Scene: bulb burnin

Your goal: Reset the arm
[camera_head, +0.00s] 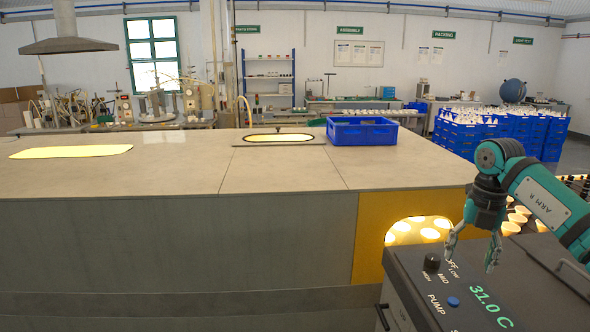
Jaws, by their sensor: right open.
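My right arm (545,200) comes in from the right edge, teal and grey, marked "ARM R". Its gripper (472,258) points down with the fingers spread apart and nothing between them. It is above the dark control panel (425,285), close to a black knob (432,262) on its left. I cannot tell whether a fingertip touches the panel. The panel carries OFF, LOW, MID and HIGH labels around the knob, a blue button (453,302) by the word PUMP, and a green "31.0 C" readout (490,305). My left gripper is not in view.
A long grey counter (180,175) runs across the middle, with lit openings (70,152) in its top. A blue crate (362,131) stands on its right part. A yellow end panel (372,235) has a lit opening. Stacked blue crates (485,130) stand behind at right.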

